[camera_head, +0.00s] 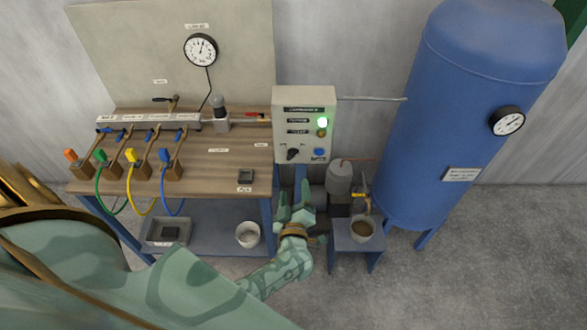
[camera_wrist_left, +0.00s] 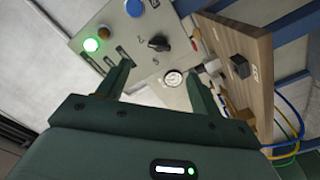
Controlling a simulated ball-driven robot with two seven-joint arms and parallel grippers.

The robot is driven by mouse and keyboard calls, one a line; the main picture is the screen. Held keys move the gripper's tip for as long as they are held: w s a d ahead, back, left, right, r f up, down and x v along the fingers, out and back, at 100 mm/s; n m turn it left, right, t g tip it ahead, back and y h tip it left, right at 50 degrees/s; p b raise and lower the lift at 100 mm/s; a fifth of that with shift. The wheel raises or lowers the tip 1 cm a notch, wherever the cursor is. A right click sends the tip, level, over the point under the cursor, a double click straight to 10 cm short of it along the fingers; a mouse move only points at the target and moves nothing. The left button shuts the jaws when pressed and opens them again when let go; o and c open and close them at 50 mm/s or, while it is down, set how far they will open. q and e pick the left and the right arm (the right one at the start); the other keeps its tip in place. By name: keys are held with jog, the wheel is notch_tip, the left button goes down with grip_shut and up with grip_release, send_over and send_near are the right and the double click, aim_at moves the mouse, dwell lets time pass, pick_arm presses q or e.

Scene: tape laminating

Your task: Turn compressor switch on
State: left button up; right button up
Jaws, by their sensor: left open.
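The grey control box (camera_head: 304,108) hangs at the right end of the workbench. On its face are a black rotary knob (camera_head: 293,154), a blue button (camera_head: 319,153), a lit green lamp (camera_head: 322,122) and an unlit amber lamp (camera_head: 322,133). The labels are too small to read surely. My left gripper (camera_head: 296,197) is below the box, apart from it, fingers toward it. In the left wrist view, its open, empty jaws (camera_wrist_left: 160,75) face the panel. The black knob (camera_wrist_left: 158,44) shows beyond the fingertips, between them. My right gripper is not in view.
A blue tank (camera_head: 430,110) with a gauge stands on the right. The wooden bench (camera_head: 225,175) with coloured hoses is on the left, a white bucket (camera_head: 248,235) below.

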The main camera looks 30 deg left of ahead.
pick_arm(q)
jog(key=v, duration=0.4)
dwell(0.4)
jog(key=s+d+f+m+g+h+b, duration=0.1)
jog(key=d+f+m+h, duration=0.75)
jog(key=f, duration=0.25)
jog(key=s+f+m+g+h+b, duration=0.2)
jog(key=s+f+m+g+b, duration=0.25)
jog(key=s+f, duration=0.75)
jog(key=s+a+f+m+g+b, duration=0.3)
jog(key=s+a+f+g+b, duration=0.1)
jog(key=s+f, duration=0.7)
jog(key=s+a+f+m+g+y+b, duration=0.1)
jog(key=s+a+f+g+b, duration=0.4)
jog(key=s+f, duration=0.6)
jog(key=s+m+b, duration=0.1)
jog(key=s, duration=0.3)
jog(key=shift+m, duration=0.4)
